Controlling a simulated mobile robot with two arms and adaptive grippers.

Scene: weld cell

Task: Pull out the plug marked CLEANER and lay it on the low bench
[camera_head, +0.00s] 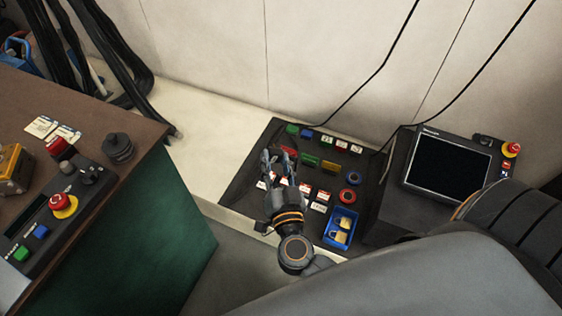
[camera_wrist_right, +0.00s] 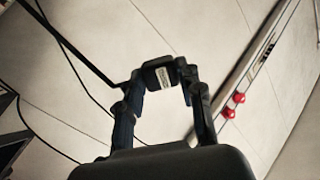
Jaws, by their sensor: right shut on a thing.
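My right gripper (camera_head: 277,157) is over the dark panel in the head view, with its fingers pointing away from me. In the right wrist view, my right gripper (camera_wrist_right: 160,78) is shut on a black plug (camera_wrist_right: 153,66) with a small white label. The lettering on the label is too small to read. A dark cable (camera_wrist_right: 105,75) runs up to the left beside the plug. In the head view the plug is hard to make out between the fingers. My left gripper is not in view.
The dark panel (camera_head: 263,143) carries several coloured blocks and white tags. A blue bin (camera_head: 330,240) holds yellow padlocks. A screen box (camera_head: 450,165) stands to the right. A pale ledge (camera_head: 205,115) has free room. A brown-topped cabinet (camera_head: 130,185) with controls is at left.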

